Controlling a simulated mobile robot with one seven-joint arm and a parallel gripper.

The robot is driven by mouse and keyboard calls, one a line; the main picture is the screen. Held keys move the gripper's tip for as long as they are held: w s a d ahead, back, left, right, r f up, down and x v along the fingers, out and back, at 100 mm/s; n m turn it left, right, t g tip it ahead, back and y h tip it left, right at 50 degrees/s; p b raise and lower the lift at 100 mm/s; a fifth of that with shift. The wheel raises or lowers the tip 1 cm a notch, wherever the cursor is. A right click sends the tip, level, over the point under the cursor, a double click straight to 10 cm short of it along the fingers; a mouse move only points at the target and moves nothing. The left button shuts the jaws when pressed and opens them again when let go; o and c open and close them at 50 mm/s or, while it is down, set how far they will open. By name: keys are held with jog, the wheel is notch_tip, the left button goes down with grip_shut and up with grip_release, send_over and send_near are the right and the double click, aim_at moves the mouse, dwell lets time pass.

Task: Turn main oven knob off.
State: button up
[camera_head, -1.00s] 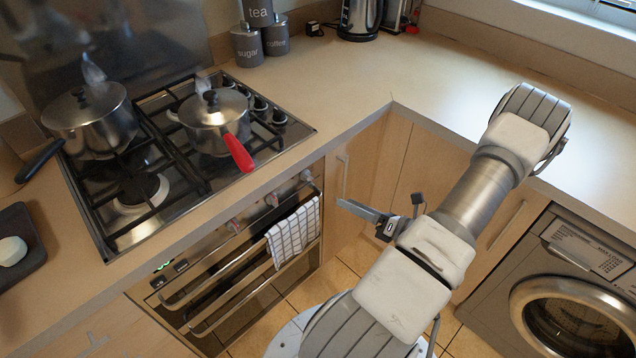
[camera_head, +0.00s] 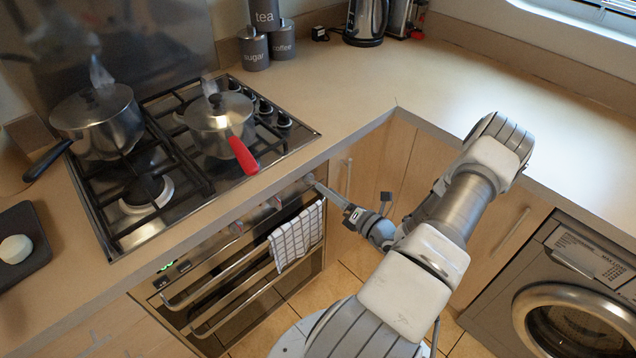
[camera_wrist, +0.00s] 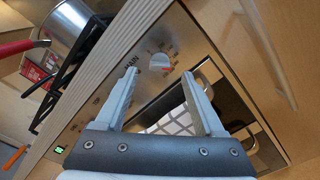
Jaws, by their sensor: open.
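The main oven knob (camera_wrist: 160,62) is a pale round knob on the metal oven panel, beside the label MAIN. In the wrist view it shows just beyond and between my fingertips. My gripper (camera_wrist: 160,77) is open, with a finger on each side of the line to the knob; I cannot tell whether either touches it. In the head view my gripper (camera_head: 318,187) reaches the right end of the oven panel, below the counter edge, and hides most of the knob there. The oven (camera_head: 215,309) has a lit green display at its left.
A checked towel (camera_head: 297,236) hangs on the oven handle, close below my gripper. More knobs (camera_head: 274,203) sit to the left on the panel. Two pots, one with a red handle (camera_head: 242,155), stand on the hob above. Cabinet doors (camera_head: 398,165) are to the right.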

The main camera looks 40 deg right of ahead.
aim_at(311, 178)
jog(key=w, duration=0.5)
jog(key=shift+a, duration=0.2)
grip_shut()
